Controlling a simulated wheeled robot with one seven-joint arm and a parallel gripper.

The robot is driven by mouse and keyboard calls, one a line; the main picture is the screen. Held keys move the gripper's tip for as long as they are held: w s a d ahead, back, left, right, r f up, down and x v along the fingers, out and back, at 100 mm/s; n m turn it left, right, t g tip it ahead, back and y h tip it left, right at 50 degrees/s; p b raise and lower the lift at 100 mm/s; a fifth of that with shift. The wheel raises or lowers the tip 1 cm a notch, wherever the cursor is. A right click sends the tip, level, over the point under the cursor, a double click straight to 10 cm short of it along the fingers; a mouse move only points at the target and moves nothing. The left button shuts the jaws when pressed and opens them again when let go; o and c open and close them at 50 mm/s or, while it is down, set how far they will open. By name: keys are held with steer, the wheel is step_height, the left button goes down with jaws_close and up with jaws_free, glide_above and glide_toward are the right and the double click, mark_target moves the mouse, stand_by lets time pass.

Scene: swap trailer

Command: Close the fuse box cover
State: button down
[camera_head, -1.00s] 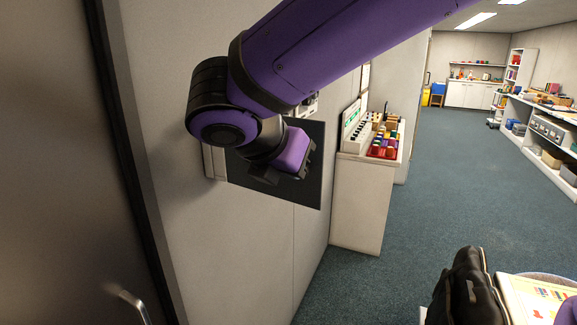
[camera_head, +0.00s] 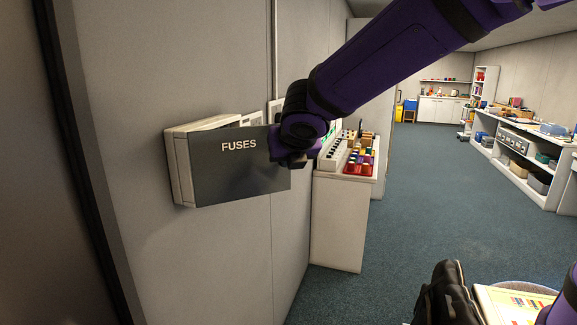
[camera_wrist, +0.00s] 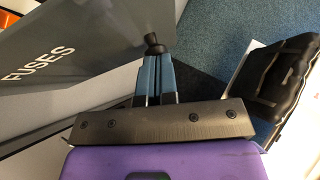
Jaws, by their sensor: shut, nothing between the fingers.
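The fuse box (camera_head: 180,168) is a pale box on the grey wall. Its dark grey cover (camera_head: 235,182), lettered FUSES, stands ajar, with a gap behind its top edge showing part of the inside. My gripper (camera_head: 290,158) is at the cover's right edge in the head view, its fingers mostly hidden by the wrist. In the wrist view the cover (camera_wrist: 75,50) fills the upper left. There my gripper (camera_wrist: 153,45) is shut and empty, with dark tips beside the cover's edge. I cannot tell whether they touch it.
A white cabinet (camera_head: 338,225) with a panel and coloured blocks (camera_head: 360,155) on top stands just right of the fuse box. Blue carpet (camera_head: 430,190) lies open beyond it. Shelves (camera_head: 520,155) line the far right. A door frame is at the left.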

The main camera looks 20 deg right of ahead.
steer(key=w+a, duration=0.2)
steer(key=w, duration=0.5)
steer(key=w+a, duration=0.2)
steer(key=w, duration=0.6)
steer(key=shift+a, duration=0.3)
steer(key=shift+r, duration=0.1)
